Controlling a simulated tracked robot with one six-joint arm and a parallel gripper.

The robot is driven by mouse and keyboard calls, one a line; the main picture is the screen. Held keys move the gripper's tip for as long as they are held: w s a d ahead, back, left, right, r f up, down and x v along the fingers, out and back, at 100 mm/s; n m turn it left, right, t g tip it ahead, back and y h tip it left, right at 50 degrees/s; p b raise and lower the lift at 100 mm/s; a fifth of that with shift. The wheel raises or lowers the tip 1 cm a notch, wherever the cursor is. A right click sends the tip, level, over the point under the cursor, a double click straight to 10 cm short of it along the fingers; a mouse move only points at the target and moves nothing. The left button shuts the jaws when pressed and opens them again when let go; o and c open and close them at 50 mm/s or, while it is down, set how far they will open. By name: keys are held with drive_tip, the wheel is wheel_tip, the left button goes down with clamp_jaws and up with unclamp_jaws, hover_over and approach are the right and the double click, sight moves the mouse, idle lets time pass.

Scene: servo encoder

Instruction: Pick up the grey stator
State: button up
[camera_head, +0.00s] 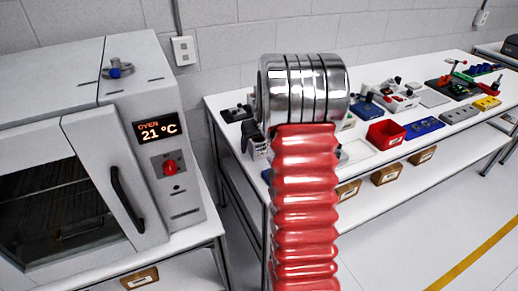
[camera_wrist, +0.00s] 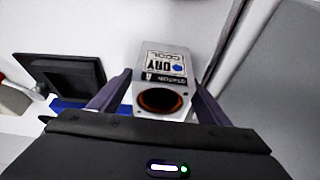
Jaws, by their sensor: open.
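The grey stator (camera_wrist: 178,84) is a box-shaped block in the middle of the wrist view. It has a printed label on its top and a round dark bore with a copper-coloured ring in its near face. My gripper (camera_wrist: 159,78) is open, with one dark finger on each side of the stator. Whether either finger touches it I cannot tell.
A black square object (camera_wrist: 68,76) lies left of the fingers. The white workbench (camera_head: 226,101) also bears a red bin (camera_head: 385,134), a blue tray (camera_head: 424,127) and several small parts further right. An oven (camera_head: 150,140) reading 21 °C stands at the left.

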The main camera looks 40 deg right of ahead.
drive_tip(key=shift+c, duration=0.3)
drive_tip(key=c, duration=1.6)
drive_tip(key=shift+o, duration=0.2)
drive_tip(key=shift+r, duration=0.2)
wheel_tip(320, 180, up, 10)
drive_tip(key=shift+f, duration=0.15)
